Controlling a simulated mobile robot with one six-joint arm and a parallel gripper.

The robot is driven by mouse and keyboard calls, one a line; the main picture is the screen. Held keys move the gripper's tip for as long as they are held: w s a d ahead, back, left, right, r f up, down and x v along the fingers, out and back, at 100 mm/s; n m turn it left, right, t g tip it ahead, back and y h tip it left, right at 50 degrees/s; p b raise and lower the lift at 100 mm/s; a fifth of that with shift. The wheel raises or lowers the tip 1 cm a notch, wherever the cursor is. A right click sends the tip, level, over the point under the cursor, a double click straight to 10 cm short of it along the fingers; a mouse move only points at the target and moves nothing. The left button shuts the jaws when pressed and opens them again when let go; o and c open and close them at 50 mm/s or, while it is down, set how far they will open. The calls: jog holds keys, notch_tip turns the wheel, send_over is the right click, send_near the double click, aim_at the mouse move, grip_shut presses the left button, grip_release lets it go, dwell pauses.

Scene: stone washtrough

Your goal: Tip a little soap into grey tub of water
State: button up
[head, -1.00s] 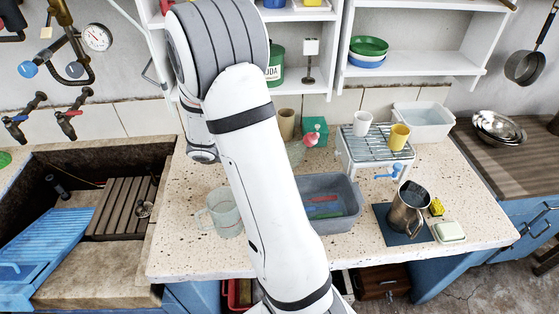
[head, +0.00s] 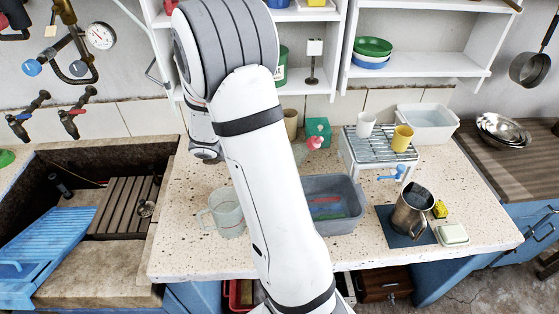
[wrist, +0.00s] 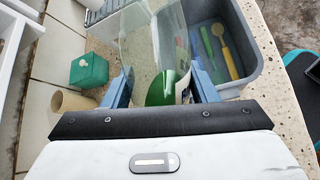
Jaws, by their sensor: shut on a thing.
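The grey tub (head: 343,227) stands on the speckled counter, partly hidden behind my arm. It holds water and a few coloured utensils, and it also shows in the wrist view (wrist: 266,62). In the wrist view my gripper (wrist: 162,84) is shut on a clear, see-through container (wrist: 140,42) with green in its near part, seemingly the soap. The container lies between me and the tub's left side; its exact tilt and mouth are unclear. In the head view my arm hides the gripper, and a pink-red piece (head: 315,142) shows just right of the arm.
A clear jug (head: 227,214) stands left of my arm. A green box (head: 318,130) and a tan cup (head: 290,122) are behind. A wire rack with cups (head: 380,146) and a metal pitcher (head: 408,210) are to the right. Shelves hang above.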

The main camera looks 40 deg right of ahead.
jog(key=shift+w+a+f+t+y, duration=0.15)
jog(key=shift+w+t+y, duration=0.1)
jog(key=shift+t+y, duration=0.05)
jog(key=shift+w+a+f+m+b, duration=0.1)
jog(key=shift+w+f+m+b, duration=0.15)
jog(key=shift+b, duration=0.35)
jog(key=shift+a+t+y, duration=0.1)
jog(key=shift+t+y, duration=0.2)
dwell(0.5)
jog(key=shift+w+a+f+m+t+y+b, duration=0.15)
jog(key=shift+w+f+m+t+y+b, duration=0.3)
jog(key=shift+b, duration=0.55)
dwell(0.7)
jog(key=shift+w+a+f+t+b, duration=0.1)
jog(key=shift+f+t+b, duration=0.05)
jog(key=shift+t+b, duration=0.25)
dwell(0.5)
jog(key=shift+w+a+f+y+b, duration=0.1)
jog(key=shift+f+y+b, duration=0.05)
jog(key=shift+y+b, duration=0.15)
jog(key=shift+w+a+f+t+b, duration=0.15)
jog(key=shift+f+t+b, duration=0.15)
jog(key=shift+b, duration=0.2)
